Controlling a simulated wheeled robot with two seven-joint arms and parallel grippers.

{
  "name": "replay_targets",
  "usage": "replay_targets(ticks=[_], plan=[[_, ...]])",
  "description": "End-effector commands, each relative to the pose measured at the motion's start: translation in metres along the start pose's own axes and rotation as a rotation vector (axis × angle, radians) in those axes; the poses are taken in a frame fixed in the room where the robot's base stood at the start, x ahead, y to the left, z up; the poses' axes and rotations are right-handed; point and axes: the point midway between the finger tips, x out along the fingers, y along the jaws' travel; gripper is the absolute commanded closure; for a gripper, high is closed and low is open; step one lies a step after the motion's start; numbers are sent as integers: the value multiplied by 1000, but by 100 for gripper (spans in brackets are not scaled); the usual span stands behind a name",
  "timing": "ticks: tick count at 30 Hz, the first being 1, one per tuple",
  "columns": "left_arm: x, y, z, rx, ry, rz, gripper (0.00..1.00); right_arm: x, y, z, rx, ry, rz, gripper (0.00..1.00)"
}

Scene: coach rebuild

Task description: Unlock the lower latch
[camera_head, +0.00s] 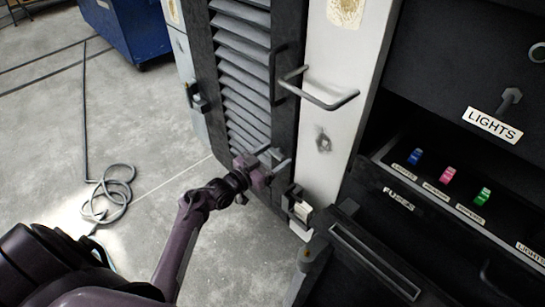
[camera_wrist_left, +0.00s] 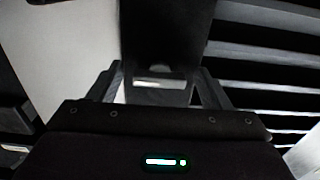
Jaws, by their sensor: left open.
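A louvred door (camera_head: 243,75) in a black frame stands in the middle of the head view. A small dark latch-like fitting with a pale part (camera_head: 298,208) sits at the door's lower right edge; I take it for the lower latch. My left gripper (camera_head: 278,160) is open in front of the door's lower part, up and left of that fitting and apart from it. In the left wrist view, the open fingers (camera_wrist_left: 160,84) stand either side of a dark upright piece with a pale patch, with louvres at right. Whether they touch it I cannot tell. My right gripper is not in view.
A bar handle (camera_head: 318,98) juts from the pale panel right of the door. Another dark fitting (camera_head: 197,98) is on the door's left edge. A fuse panel (camera_head: 440,180) with coloured fuses is at right. A blue bin (camera_head: 130,28) and coiled cable (camera_head: 108,195) are on the otherwise clear floor.

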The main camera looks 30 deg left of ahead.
Motion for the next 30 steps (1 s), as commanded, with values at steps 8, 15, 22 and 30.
replay_targets(ticks=[8,15,22,30], plan=[[0,0,0,-1,-1,0,48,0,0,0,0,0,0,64],[0,0,0,0,-1,0,73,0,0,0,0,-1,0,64],[-1,0,1,30,-2,0,73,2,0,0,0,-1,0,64],[-1,-1,2,179,-2,2,73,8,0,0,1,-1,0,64]])
